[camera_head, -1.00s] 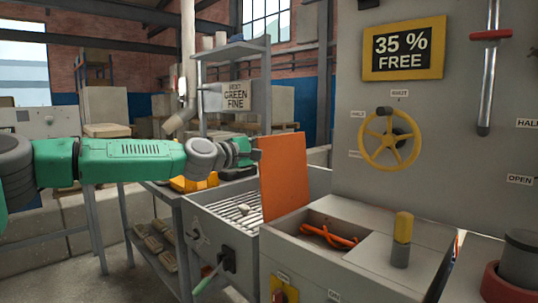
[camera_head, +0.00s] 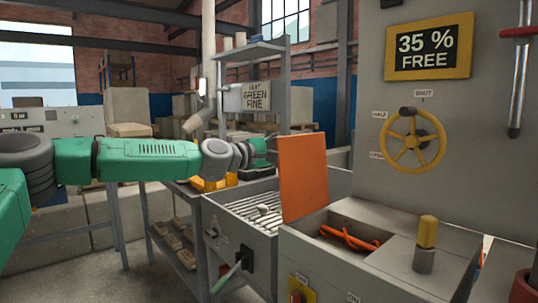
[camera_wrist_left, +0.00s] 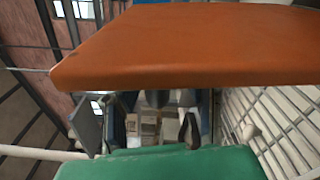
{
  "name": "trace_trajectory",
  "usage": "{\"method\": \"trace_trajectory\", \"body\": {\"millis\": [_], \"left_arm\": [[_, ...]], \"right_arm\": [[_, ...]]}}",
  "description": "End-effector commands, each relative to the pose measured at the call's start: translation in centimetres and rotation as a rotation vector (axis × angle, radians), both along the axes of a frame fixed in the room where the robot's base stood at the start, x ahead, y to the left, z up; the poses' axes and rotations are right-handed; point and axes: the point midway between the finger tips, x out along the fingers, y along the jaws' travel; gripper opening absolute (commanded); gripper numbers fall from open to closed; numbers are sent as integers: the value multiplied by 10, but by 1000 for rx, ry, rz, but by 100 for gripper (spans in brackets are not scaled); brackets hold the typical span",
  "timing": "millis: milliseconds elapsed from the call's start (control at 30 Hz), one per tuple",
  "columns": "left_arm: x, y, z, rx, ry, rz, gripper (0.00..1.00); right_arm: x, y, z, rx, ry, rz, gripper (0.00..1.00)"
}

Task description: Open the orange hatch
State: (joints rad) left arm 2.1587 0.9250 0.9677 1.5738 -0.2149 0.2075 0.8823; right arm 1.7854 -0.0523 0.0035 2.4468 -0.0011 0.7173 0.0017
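The orange hatch (camera_head: 303,178) stands upright at the left edge of a grey box (camera_head: 400,240), whose opening is uncovered. An orange coiled thing (camera_head: 348,238) lies inside. My left gripper (camera_head: 268,152) is at the hatch's upper left edge, on its left side. In the left wrist view the hatch (camera_wrist_left: 190,45) spans the top of the picture, with two dark finger parts (camera_wrist_left: 145,125) set apart below it. I cannot tell whether the gripper touches the hatch. My right gripper is in neither view.
A slatted metal tray (camera_head: 255,213) lies left of the box. A yellow-topped post (camera_head: 426,240) stands on the box's right part. A yellow handwheel (camera_head: 412,140) is on the grey panel behind. Metal shelving (camera_head: 185,245) stands at the left.

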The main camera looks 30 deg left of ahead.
Motion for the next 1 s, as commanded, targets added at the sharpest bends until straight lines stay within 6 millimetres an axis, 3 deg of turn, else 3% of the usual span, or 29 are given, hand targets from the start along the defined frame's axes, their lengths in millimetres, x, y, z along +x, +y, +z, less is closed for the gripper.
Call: {"method": "trace_trajectory", "body": {"millis": [300,433,633,1000], "left_arm": [[-64,25,0,-5,-1,0,36],[-83,31,-1,-2,0,-1,36],[-97,36,-3,0,3,-1,36],[-99,36,-4,0,5,-2,36]], "right_arm": [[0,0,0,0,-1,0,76],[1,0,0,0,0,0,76],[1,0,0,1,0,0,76],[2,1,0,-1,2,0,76]]}}
